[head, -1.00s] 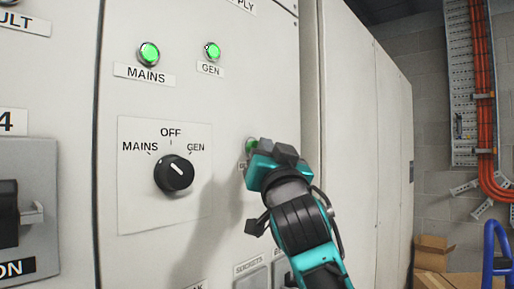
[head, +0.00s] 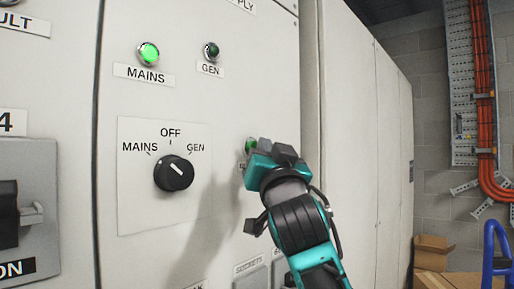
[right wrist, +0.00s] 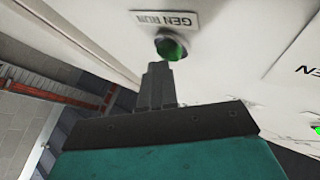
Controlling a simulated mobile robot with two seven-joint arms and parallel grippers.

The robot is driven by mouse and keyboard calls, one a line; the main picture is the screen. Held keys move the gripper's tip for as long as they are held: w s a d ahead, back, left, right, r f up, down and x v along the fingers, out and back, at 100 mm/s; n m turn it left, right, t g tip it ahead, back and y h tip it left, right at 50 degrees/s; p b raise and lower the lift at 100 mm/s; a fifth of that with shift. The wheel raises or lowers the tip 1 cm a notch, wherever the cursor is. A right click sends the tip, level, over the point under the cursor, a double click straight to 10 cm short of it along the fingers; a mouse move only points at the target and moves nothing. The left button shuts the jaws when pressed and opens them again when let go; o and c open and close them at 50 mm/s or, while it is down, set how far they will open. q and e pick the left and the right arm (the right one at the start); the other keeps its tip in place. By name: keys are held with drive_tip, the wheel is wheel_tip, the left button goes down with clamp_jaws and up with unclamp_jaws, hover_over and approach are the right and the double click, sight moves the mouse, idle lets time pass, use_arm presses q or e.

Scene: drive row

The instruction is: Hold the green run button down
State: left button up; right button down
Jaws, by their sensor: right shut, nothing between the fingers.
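The green run button (head: 250,146) is on the pale cabinet front, right of the selector knob. In the right wrist view the button (right wrist: 171,46) sits under a label reading GEN RUN. My right gripper (head: 265,146) is shut and empty, with its fingertips right at the button. In the right wrist view its closed fingertips (right wrist: 158,66) are just below the button's rim; whether they touch it I cannot tell. The GEN lamp (head: 211,52) is dark. The MAINS lamp (head: 148,54) glows green. My left gripper is not in view.
A black selector knob (head: 174,173) with MAINS, OFF and GEN marks is left of my right arm. A breaker handle (head: 32,215) juts out at the far left. Sockets (head: 252,277) are below the button. A cardboard box (head: 433,250) stands at the right.

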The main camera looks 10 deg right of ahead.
drive_tip(key=shift+s+d, duration=0.4)
drive_tip(key=shift+s, duration=0.2)
drive_tip(key=s+d, duration=0.1)
drive_tip(key=s, duration=0.1)
drive_tip(key=s+d+p, duration=0.1)
drive_tip(key=s+d, duration=0.1)
idle(0.3)
drive_tip(key=shift+f, duration=0.1)
